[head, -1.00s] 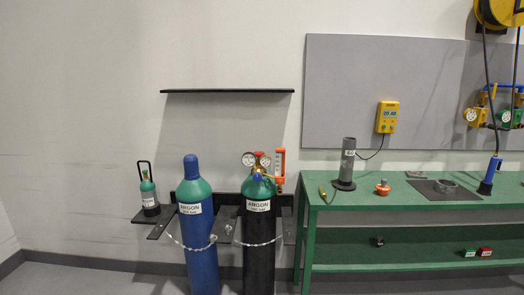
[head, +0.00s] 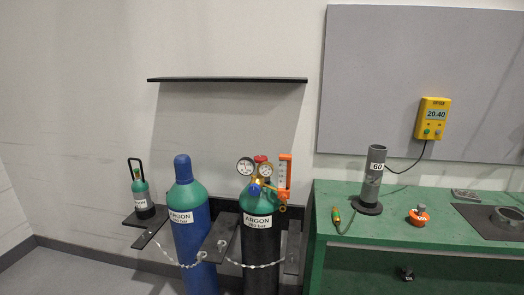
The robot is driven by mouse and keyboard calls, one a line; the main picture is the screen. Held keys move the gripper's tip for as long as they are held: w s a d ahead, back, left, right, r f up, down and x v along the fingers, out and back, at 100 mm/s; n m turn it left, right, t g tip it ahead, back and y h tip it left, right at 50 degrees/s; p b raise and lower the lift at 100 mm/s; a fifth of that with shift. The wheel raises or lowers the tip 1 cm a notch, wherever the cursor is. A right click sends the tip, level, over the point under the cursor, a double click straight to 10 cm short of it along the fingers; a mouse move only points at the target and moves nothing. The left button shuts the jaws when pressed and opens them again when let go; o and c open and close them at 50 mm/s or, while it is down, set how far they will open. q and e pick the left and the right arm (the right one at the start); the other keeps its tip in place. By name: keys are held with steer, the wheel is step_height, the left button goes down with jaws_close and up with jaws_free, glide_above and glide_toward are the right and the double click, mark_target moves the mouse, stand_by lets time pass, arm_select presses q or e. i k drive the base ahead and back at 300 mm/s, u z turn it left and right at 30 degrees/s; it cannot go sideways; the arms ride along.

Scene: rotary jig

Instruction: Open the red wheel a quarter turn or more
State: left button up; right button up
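A small red wheel (head: 260,159) sits at the top of the valve on the black argon cylinder (head: 261,255) with the green shoulder. It stands between two round gauges (head: 245,166), with an orange flow tube (head: 285,171) to the right. A blue knob (head: 254,190) shows below the gauges. How far the wheel is turned cannot be told. Neither of my grippers is in view.
A blue argon cylinder (head: 193,240) stands to the left, and chains (head: 180,262) cross both cylinders. A small green bottle (head: 140,190) sits on a bracket. A shelf (head: 228,80) is above. A green bench (head: 390,231) at right carries a grey post (head: 371,180).

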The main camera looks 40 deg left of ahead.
mark_target(260, 158)
steer(key=u, duration=0.4)
steer(key=i, duration=0.85)
steer(key=u, duration=0.55)
